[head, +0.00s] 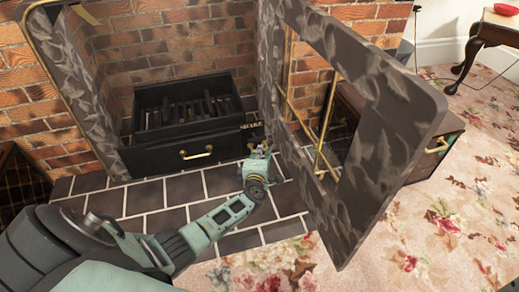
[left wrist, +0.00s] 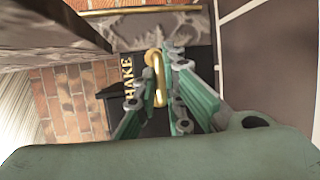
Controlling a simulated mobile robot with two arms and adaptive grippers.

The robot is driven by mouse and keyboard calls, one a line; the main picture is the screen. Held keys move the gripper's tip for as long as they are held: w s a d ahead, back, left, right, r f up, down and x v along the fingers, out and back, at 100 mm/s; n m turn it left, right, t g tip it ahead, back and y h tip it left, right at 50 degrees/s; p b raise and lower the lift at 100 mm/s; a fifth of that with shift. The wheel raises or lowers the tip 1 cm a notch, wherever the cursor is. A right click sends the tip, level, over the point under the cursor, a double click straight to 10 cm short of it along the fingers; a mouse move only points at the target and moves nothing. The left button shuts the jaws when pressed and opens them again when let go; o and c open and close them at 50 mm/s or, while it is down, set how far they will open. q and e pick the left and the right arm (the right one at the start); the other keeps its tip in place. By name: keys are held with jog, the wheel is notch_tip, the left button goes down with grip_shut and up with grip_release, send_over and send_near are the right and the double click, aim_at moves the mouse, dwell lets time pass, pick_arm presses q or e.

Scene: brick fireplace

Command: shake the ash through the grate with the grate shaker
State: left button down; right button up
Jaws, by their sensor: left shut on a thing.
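The black grate (head: 188,108) with dark upright bars sits in the brick fireplace. Below it is a black front panel (head: 160,160) with a brass pull handle (head: 196,153). Gold "SHAKE" lettering (head: 251,126) marks its right end, and part of this lettering (left wrist: 128,79) shows in the left wrist view. My left gripper (head: 261,149) is at that right end, just below the lettering. In the left wrist view its green fingers are shut on the brass grate shaker (left wrist: 154,67), partly hidden between them. My right gripper is not in view.
A large marbled frame (head: 290,75) with an opening stands swung out close to the right of my left gripper. A wooden cabinet (head: 430,150) is behind it. Floral carpet (head: 440,220) lies right; a small table (head: 485,40) stands behind.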

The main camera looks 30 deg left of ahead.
pick_arm(q)
jog(key=c, duration=1.9)
grip_release()
jog(key=shift+s+d+f, duration=0.15)
jog(key=shift+d, duration=0.15)
jog(key=shift+c, duration=0.2)
jog(key=shift+o, duration=0.4)
jog(key=shift+a, duration=0.1)
jog(key=v, duration=0.7)
jog(key=shift+s, duration=0.25)
jog(key=shift+c, duration=0.3)
